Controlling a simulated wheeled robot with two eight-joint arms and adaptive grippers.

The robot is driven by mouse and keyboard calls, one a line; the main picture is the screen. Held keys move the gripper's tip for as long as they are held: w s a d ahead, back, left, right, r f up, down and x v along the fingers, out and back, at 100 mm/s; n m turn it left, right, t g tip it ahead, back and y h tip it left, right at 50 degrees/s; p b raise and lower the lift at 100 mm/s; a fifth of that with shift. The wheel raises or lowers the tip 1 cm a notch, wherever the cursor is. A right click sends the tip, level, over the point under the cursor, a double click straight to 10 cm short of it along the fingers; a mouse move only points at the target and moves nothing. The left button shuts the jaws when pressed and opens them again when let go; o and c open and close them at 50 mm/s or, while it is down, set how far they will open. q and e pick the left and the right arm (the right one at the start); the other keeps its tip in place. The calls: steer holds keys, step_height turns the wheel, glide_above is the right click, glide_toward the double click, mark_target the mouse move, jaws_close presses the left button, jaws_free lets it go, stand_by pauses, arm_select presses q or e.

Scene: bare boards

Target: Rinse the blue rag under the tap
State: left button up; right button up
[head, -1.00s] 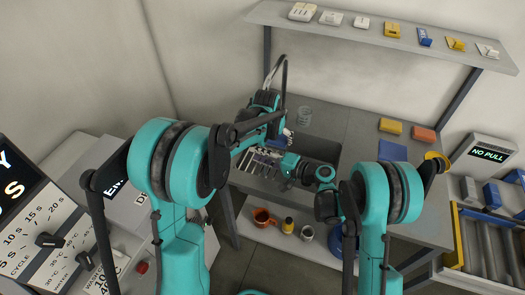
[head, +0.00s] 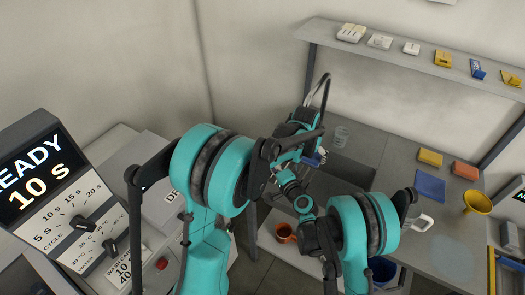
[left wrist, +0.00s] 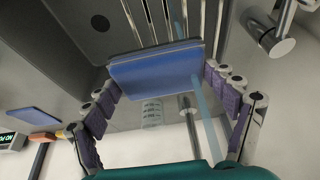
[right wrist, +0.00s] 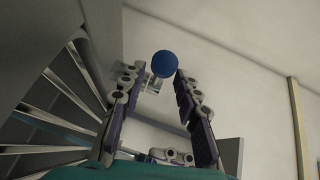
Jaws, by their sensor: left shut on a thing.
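My left gripper (head: 310,157) is over the sink (head: 343,181), shut on the blue rag (left wrist: 155,76). In the left wrist view the rag is a flat blue slab across the fingertips. The metal tap (left wrist: 275,45) is at upper right there, and its spout (head: 323,90) arches up behind my left arm in the head view. A pale blue water stream (left wrist: 211,125) passes by the rag's right end; I cannot tell if it touches. My right gripper (right wrist: 155,80) is open, with a round blue knob (right wrist: 165,64) just beyond and between its fingertips, not gripped.
A glass (head: 341,136) stands behind the sink. A control panel (head: 50,200) reads "READY 10 S" at left.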

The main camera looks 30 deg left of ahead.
steer(key=x, duration=0.6)
steer(key=shift+w+a, duration=0.2)
steer(key=shift+a, duration=0.1)
steer(key=shift+c, duration=0.3)
jaws_close()
